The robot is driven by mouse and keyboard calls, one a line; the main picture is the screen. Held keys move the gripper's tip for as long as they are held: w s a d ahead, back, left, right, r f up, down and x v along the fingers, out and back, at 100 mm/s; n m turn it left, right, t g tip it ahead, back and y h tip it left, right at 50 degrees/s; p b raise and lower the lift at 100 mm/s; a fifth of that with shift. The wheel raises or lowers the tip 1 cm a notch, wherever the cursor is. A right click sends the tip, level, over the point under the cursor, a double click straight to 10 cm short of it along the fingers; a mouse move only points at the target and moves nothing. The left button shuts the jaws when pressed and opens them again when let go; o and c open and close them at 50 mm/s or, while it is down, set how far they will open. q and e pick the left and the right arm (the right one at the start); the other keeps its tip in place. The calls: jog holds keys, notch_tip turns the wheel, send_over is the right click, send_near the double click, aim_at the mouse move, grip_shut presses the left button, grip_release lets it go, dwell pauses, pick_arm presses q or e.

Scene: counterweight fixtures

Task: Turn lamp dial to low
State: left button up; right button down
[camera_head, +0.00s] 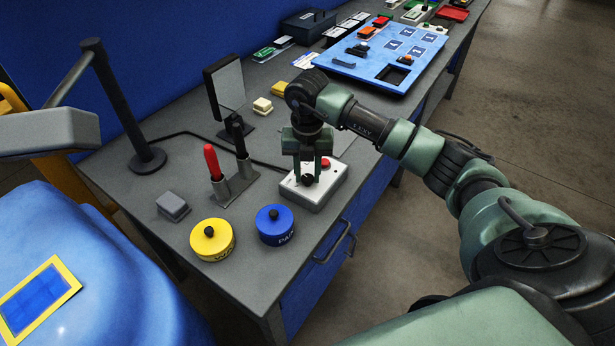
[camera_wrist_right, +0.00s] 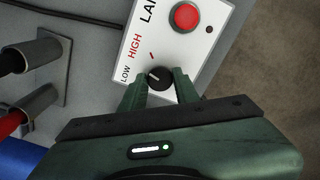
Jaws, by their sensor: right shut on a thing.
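The lamp box (camera_head: 330,186) is a white-topped control box on the grey table, near its front edge. In the right wrist view its panel (camera_wrist_right: 188,45) shows the printed words LOW, HIGH and part of LAMP, plus a red button (camera_wrist_right: 187,16) and a small dark round spot. The black dial (camera_wrist_right: 158,77) has a white pointer mark, and a short red mark lies beside it on the panel. My right gripper (camera_wrist_right: 157,90) points down over the box, its green fingers shut on the dial from both sides. It also shows in the head view (camera_head: 309,176). My left gripper is not in view.
A yellow canister (camera_head: 212,240) and a blue canister (camera_head: 275,226) stand left of the box. A holder with red- and black-handled tools (camera_head: 235,185) is behind them. A blue tray board (camera_head: 385,55) lies farther back. A black post (camera_head: 120,105) stands at left.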

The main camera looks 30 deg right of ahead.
aim_at(308, 177)
jog(key=n+b, duration=0.4)
jog(key=n, duration=0.2)
jog(key=shift+f+n, duration=0.1)
jog(key=shift+n, duration=0.2)
jog(key=n+b, duration=0.2)
jog(key=n, duration=0.2)
jog(key=shift+n, duration=0.4)
jog(key=shift+b, duration=0.35)
jog(key=shift+r, duration=0.2)
jog(key=c, duration=1.1)
grip_release()
jog(key=shift+o, duration=0.2)
notch_tip(308, 177, up, 8)
jog(key=shift+f+b, duration=0.15)
jog(key=shift+b, duration=0.5)
